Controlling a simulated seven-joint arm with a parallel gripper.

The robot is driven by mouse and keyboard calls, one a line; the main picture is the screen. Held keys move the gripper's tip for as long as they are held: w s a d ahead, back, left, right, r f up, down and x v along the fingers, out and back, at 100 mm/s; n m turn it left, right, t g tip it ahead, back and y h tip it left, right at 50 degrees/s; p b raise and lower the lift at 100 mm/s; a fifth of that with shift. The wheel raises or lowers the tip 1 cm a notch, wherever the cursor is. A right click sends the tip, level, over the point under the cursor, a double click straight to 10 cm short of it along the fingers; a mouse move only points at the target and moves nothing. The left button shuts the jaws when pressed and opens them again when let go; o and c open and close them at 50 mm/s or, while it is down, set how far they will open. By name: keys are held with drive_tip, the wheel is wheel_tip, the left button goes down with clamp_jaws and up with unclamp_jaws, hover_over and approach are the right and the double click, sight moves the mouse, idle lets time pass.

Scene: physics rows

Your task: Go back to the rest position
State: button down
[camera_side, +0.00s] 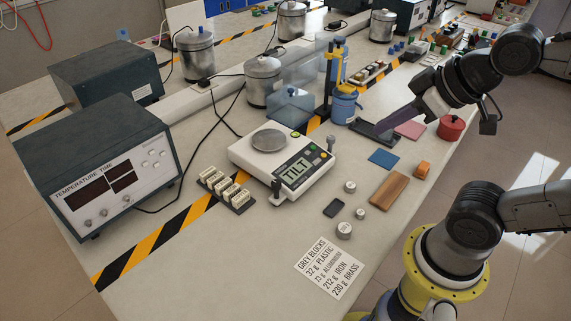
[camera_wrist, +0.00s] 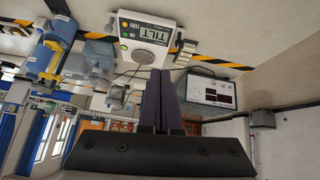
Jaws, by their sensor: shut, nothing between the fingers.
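My gripper (camera_side: 376,139) is at the end of the arm, over the right side of the bench in the side view. Its long purple fingers are shut together with nothing between them. In the wrist view the closed fingers of my gripper (camera_wrist: 162,100) point towards the bench. The fingertips appear near a dark tray (camera_side: 362,126) in the side view; I cannot tell whether they touch it. The white scale (camera_side: 250,165) reads TILT, and its round pan is bare; it also shows in the wrist view (camera_wrist: 165,27).
A temperature box (camera_side: 95,165) stands at the left. Small weights (camera_side: 344,230) and a label card (camera_side: 328,268) are near the front edge.

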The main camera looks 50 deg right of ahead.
drive_tip(key=s+f+g, duration=0.1)
drive_tip(key=s+f+m+g, duration=0.1)
drive_tip(key=s, duration=0.1)
drive_tip(key=shift+s+f, duration=0.1)
drive_tip(key=shift+f, duration=0.1)
